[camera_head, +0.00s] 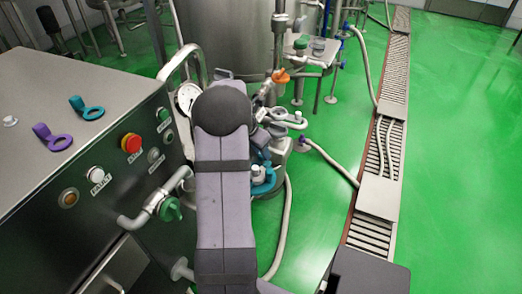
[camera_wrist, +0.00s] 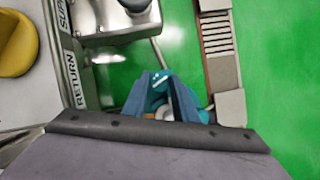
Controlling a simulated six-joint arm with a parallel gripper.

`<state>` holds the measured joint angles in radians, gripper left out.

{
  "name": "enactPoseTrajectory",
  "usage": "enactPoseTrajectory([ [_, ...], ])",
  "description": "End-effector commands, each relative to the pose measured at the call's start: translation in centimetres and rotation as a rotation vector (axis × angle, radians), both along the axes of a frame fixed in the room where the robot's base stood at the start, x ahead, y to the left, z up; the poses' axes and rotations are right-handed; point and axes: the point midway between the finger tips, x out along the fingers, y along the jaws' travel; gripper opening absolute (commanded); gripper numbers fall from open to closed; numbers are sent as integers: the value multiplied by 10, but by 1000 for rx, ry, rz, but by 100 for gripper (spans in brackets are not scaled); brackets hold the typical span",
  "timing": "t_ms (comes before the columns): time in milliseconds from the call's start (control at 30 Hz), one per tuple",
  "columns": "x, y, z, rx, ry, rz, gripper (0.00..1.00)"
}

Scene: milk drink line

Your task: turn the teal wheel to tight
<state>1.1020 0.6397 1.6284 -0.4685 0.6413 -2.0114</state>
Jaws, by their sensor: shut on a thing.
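The teal wheel (camera_wrist: 159,82) shows in the wrist view between the two dark blue fingers of my gripper (camera_wrist: 161,80). The fingers are shut on it, and they hide much of it and its mount. A pale part shows just below it between the fingers. In the head view a teal part (camera_head: 265,185), which seems to be the wheel or its mount, shows beside my arm, partly covered by it. My fingers are mostly hidden there. I cannot tell from these views how tight the wheel is.
A steel cabinet (camera_head: 60,90) with buttons and a green valve handle (camera_head: 170,210) stands at the left. Pipes and an orange-capped fitting (camera_head: 281,76) are close behind my arm. A floor drain (camera_head: 385,150) runs at the right, with clear green floor beyond. A yellow part (camera_wrist: 15,45) shows at the wrist view's left.

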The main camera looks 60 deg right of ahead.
Motion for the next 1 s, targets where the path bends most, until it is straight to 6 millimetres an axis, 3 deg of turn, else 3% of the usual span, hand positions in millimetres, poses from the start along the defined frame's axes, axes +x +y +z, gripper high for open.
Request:
enactPoseTrajectory([
  [267, 2, 0, 3, 2, 3, -170, 3],
  [1000, 5, -4, 1, 1, 1, -869, 3],
])
